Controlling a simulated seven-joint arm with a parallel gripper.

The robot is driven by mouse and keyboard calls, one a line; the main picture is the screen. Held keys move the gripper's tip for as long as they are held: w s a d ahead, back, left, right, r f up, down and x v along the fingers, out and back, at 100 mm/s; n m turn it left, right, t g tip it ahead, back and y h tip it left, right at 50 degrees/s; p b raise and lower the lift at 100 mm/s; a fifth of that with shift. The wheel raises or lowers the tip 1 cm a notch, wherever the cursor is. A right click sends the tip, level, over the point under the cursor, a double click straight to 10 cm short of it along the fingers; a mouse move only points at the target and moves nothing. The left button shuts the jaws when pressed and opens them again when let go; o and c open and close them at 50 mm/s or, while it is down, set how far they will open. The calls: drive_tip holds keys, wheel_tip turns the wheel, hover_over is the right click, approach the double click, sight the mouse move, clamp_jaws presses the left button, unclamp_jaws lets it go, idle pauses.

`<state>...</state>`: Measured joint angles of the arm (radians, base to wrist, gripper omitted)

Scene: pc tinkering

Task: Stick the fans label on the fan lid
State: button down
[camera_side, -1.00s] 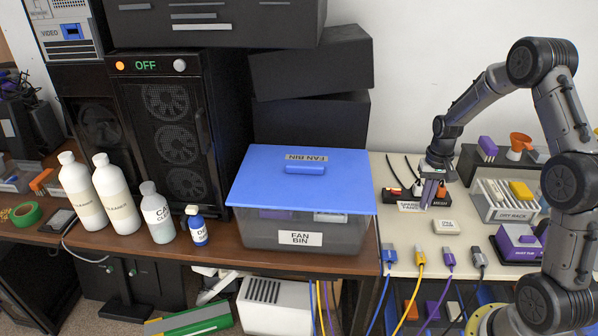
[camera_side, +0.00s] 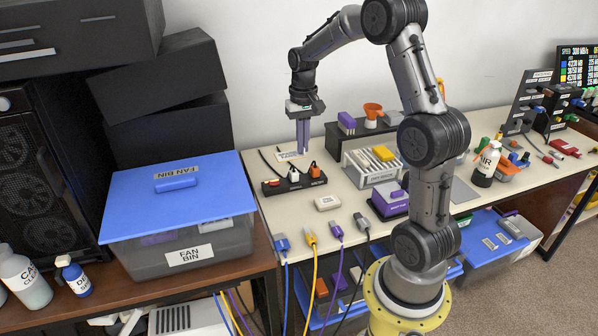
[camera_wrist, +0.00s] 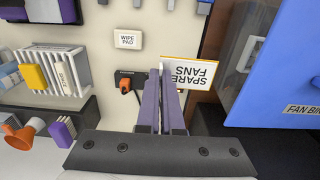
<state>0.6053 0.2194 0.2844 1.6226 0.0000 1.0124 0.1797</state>
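The white "SPARE FANS" label (camera_side: 287,156) is a small card with black text and an orange edge. It also shows in the wrist view (camera_wrist: 197,75), upside down at the fingertips. My gripper (camera_side: 303,149) is shut on the label near its edge and holds it above the back of the cream table. Its purple fingers (camera_wrist: 164,72) are close together in the wrist view and hide part of the label. The blue fan lid (camera_side: 135,211) lies flat on the fan bin (camera_side: 150,260), to the left of my gripper. The lid carries a handle and a "FAN BIN" label.
A power strip (camera_side: 289,184) with plugs lies below my gripper. A wipe pad (camera_side: 328,202), a dry rack (camera_side: 372,168) and a purple box (camera_side: 388,200) stand nearby. Black boxes (camera_side: 170,135) rise behind the bin. Several cable ends line the table's front edge.

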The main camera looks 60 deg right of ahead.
wheel_tip(320, 180, up, 11)
hover_over(194, 205)
wheel_tip(194, 205, down, 3)
drive_tip(key=shift+w+f, duration=0.15)
drive_tip(key=shift+f, duration=0.5)
drive_tip(key=shift+f, duration=0.1)
drive_tip(key=shift+f, duration=4.55)
drive_tip(key=shift+f, duration=0.55)
drive_tip(key=c, duration=1.5)
unclamp_jaws()
